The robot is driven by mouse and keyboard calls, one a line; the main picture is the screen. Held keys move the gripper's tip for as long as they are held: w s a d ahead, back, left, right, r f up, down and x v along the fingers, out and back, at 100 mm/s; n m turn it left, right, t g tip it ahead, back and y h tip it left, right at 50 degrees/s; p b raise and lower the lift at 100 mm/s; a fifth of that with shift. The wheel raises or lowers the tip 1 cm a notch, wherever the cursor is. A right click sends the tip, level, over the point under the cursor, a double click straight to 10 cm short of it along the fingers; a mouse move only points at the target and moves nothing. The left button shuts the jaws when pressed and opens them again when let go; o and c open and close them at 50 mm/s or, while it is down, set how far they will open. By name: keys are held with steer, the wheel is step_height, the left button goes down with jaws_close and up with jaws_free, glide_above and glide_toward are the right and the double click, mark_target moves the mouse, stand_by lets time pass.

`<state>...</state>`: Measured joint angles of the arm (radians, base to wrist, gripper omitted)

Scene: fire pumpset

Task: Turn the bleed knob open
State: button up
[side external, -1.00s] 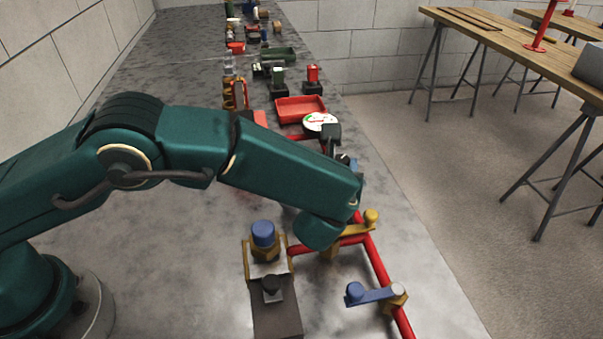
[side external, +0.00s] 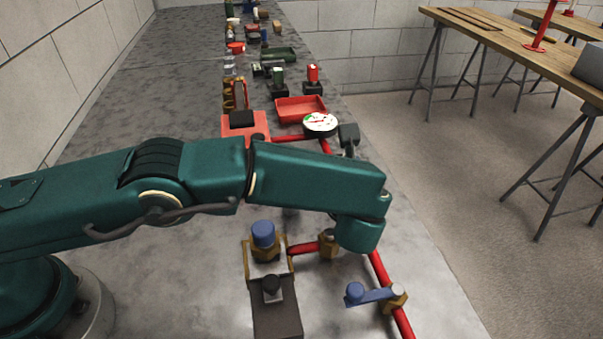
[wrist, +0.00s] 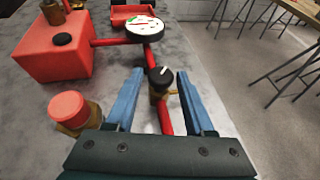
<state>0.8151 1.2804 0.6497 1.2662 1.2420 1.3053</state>
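The bleed knob appears to be the black round knob (wrist: 160,76) with a white mark, on a brass fitting on the red pipe in the wrist view. My gripper (wrist: 159,83) is open, with one blue finger on each side of the knob and a visible gap to both. I cannot tell how low the fingertips reach beside it. In the side view my arm hides the knob and the fingers.
A pressure gauge (wrist: 145,29) and a red box (wrist: 52,48) stand beyond the knob. A red-capped brass fitting (wrist: 70,110) is left of my gripper. A blue-capped fitting (side external: 263,236) and a blue lever valve (side external: 372,295) stand nearer the side camera.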

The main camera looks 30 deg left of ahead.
steer(key=shift+o, duration=0.5)
steer(key=v, duration=0.5)
steer(key=shift+s, duration=0.1)
